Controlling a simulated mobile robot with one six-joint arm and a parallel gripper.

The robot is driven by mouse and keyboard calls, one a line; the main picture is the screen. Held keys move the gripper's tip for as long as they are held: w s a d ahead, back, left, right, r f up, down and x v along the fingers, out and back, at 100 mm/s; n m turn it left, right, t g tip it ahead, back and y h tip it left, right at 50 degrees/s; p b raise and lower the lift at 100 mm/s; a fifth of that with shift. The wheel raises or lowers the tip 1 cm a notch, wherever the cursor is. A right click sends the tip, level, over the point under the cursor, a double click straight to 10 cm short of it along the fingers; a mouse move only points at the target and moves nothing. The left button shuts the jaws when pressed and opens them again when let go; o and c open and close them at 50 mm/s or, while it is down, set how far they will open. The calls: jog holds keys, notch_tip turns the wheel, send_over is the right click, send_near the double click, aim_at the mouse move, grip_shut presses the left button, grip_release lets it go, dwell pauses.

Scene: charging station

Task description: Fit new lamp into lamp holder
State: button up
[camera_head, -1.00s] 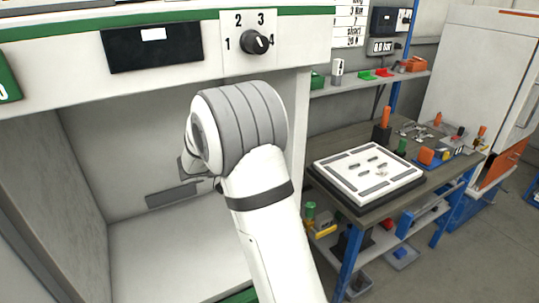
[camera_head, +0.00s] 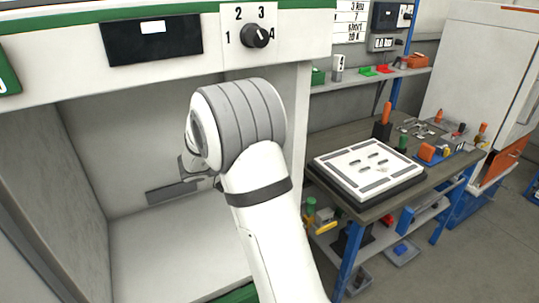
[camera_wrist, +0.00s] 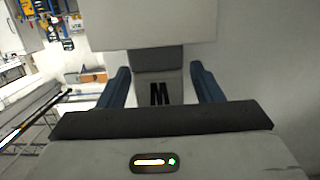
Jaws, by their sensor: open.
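In the wrist view my gripper (camera_wrist: 160,68) has its two blue-grey fingers spread apart. Between them shows a grey block marked "M" (camera_wrist: 160,92) with a darker top; I cannot tell whether the fingers touch it or how far it is. A pale flat panel (camera_wrist: 150,25) lies just beyond the fingertips. In the head view my arm hides most of my gripper, inside the open bay of a white cabinet (camera_head: 75,78). I cannot pick out the new lamp or the lamp holder with certainty in either view.
The cabinet has a black display (camera_head: 153,43) and a numbered knob (camera_head: 255,36) above the bay. To the right, a workbench (camera_head: 345,136) carries a white slotted board (camera_head: 340,160) and several tools. A shelf (camera_head: 330,88) and a white cupboard (camera_head: 470,60) stand behind. The bay's floor looks clear.

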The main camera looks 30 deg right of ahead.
jog(key=a+r+b, duration=0.1)
jog(key=a, duration=0.6)
jog(key=shift+a, duration=0.35)
jog(key=shift+s, duration=0.2)
